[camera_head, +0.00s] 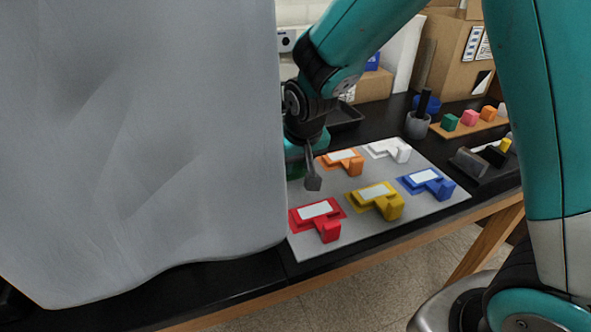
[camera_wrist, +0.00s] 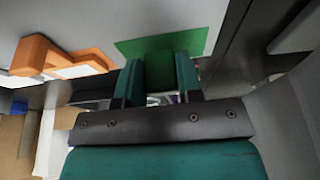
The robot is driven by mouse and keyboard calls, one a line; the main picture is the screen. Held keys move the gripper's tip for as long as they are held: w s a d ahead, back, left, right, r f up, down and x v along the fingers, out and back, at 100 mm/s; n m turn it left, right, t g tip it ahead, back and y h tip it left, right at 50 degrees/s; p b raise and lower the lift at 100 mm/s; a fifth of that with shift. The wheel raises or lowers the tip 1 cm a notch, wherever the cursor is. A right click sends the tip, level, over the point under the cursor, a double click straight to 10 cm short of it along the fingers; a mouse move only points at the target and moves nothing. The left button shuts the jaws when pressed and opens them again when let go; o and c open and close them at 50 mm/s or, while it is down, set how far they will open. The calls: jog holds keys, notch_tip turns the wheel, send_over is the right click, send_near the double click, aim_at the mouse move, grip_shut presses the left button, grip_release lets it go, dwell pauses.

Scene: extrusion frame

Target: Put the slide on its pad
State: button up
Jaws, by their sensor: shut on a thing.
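My gripper (camera_wrist: 160,80) is shut on a dark green block (camera_wrist: 159,70), apparently the slide, held between its two teal fingers. Beyond the block lies a flat green pad (camera_wrist: 197,42) on the grey board. The block overlaps the pad in the wrist view; I cannot tell whether it touches. In the head view my gripper (camera_head: 312,182) points down over the left part of the grey board (camera_head: 395,218).
Red (camera_head: 328,229), yellow (camera_head: 389,206), blue (camera_head: 440,187), orange (camera_head: 355,167) and white (camera_head: 402,153) pieces sit on the board. A large grey surface (camera_head: 140,140) blocks the left of the head view. A dark cup (camera_head: 418,125) and coloured blocks (camera_head: 470,118) stand behind.

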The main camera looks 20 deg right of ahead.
jog(key=shift+f, duration=1.25)
jog(key=shift+f, duration=0.15)
jog(key=o, duration=0.9)
jog(key=shift+r, duration=0.65)
jog(key=v, duration=1.1)
jog(key=s+a+r+n+g+y, duration=0.1)
jog(key=s+n, duration=0.1)
jog(key=s, duration=0.5)
jog(key=s+a+r+n+g+y, duration=0.1)
jog(key=s+a+n, duration=0.1)
jog(key=s, duration=0.5)
jog(key=s+a+r+n+g+y, duration=0.1)
jog(key=s+n+y, duration=0.1)
jog(key=s, duration=0.5)
jog(key=shift+a+r+n+g, duration=0.15)
jog(key=shift+a+n+g, duration=0.25)
jog(key=shift+n, duration=0.2)
